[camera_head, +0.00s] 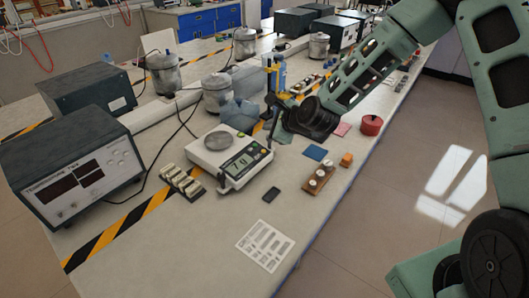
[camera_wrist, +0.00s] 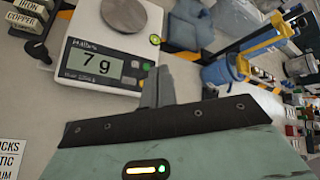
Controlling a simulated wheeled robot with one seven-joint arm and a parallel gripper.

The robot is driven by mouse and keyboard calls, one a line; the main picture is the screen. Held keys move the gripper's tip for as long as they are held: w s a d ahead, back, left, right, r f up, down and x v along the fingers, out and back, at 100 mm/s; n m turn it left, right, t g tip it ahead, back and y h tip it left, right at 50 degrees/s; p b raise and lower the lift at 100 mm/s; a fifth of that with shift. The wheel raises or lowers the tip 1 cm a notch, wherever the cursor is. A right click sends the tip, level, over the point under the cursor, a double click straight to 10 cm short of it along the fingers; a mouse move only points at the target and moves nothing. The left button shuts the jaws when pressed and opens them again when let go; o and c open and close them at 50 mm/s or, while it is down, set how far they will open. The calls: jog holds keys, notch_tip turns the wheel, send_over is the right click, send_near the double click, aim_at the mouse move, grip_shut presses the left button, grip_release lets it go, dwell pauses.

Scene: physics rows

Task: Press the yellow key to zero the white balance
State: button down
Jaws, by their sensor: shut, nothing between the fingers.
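The white balance (camera_head: 205,158) stands on the bench with a round metal pan (camera_head: 218,141). A separate greenish round button (camera_wrist: 154,39) is on the balance's right edge. My gripper (camera_wrist: 157,88) is shut and empty, its fingers just right of the panel. In the head view my gripper (camera_head: 273,128) is above and right of the balance; contact cannot be told.
A wooden block with round pieces (camera_head: 318,180) is at right.

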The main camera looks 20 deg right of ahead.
aim_at(263, 151)
jog(key=shift+w+d+f+m+t, duration=0.1)
jog(key=shift+w+d+m+t, duration=0.25)
jog(key=shift+d+m, duration=0.25)
jog(key=shift+f, duration=0.1)
jog(key=f+b, duration=0.2)
jog(key=w+f+b, duration=0.1)
jog(key=f+b, duration=0.1)
jog(key=f, duration=0.1)
jog(key=a+f+b, duration=0.1)
jog(key=f+b, duration=0.1)
jog(key=f, duration=0.1)
jog(key=shift+w+f, duration=0.2)
jog(key=shift+w, duration=0.05)
jog(key=shift+f+b, duration=0.15)
jog(key=shift+b, duration=0.2)
dwell(1.4)
jog(key=shift+f, duration=0.3)
jog(key=shift+w+a+f+b, duration=0.1)
jog(key=shift+f+b, duration=0.2)
jog(key=shift+b, duration=0.15)
dwell(0.4)
jog(key=shift+r, duration=0.15)
jog(key=shift+r+p, duration=0.5)
jog(key=shift+r, duration=0.1)
